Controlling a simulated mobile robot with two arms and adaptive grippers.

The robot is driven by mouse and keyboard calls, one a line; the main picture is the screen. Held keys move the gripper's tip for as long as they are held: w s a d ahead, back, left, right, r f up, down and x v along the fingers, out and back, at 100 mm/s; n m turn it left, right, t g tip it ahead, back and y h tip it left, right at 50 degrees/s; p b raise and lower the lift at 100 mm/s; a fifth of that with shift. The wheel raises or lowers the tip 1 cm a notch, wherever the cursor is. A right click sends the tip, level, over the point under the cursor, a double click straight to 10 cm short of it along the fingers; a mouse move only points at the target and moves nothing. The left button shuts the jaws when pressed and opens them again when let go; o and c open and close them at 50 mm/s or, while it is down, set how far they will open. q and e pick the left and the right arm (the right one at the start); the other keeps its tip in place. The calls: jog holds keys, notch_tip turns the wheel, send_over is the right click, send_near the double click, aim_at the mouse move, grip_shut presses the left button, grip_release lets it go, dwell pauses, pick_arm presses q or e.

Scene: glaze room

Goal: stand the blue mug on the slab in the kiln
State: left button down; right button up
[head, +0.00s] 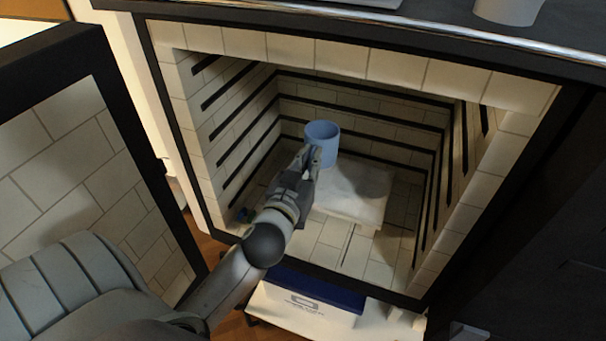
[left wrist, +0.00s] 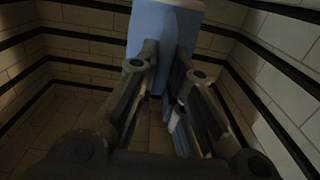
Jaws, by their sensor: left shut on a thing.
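The blue mug (head: 323,145) is upright inside the open kiln (head: 370,60), over the far left part of the pale slab (head: 345,200). A shadow falls on the slab, apart from the mug to its right, so the mug seems to be held above it. My left gripper (head: 313,158) reaches in from the front left and is shut on the mug's near side. In the left wrist view the blue mug (left wrist: 165,25) fills the top middle, between the fingers of my left gripper (left wrist: 165,60). The slab cannot be made out there. My right gripper is out of view.
The kiln's brick walls with dark grooves stand close on both sides. Its open door (head: 60,150) stands at the left, beside my arm. The slab's near part is clear. A pale pot (head: 507,10) stands on top.

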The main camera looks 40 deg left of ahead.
pick_arm(q)
jog(key=shift+w+a+f, duration=0.25)
jog(key=shift+a+f, duration=0.25)
jog(key=shift+f, duration=0.75)
jog(key=shift+w+a+f, duration=0.2)
jog(key=shift+a+f, duration=0.35)
jog(key=shift+f, duration=0.65)
jog(key=shift+w+a+f, duration=0.25)
jog(key=shift+a+f, duration=0.25)
jog(key=shift+f, duration=0.75)
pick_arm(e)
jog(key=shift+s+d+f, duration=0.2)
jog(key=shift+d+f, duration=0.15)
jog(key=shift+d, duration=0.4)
pick_arm(q)
jog(key=shift+f+b, duration=0.15)
jog(key=shift+b, duration=0.2)
jog(key=c, duration=1.9)
grip_release()
jog(key=o, duration=0.4)
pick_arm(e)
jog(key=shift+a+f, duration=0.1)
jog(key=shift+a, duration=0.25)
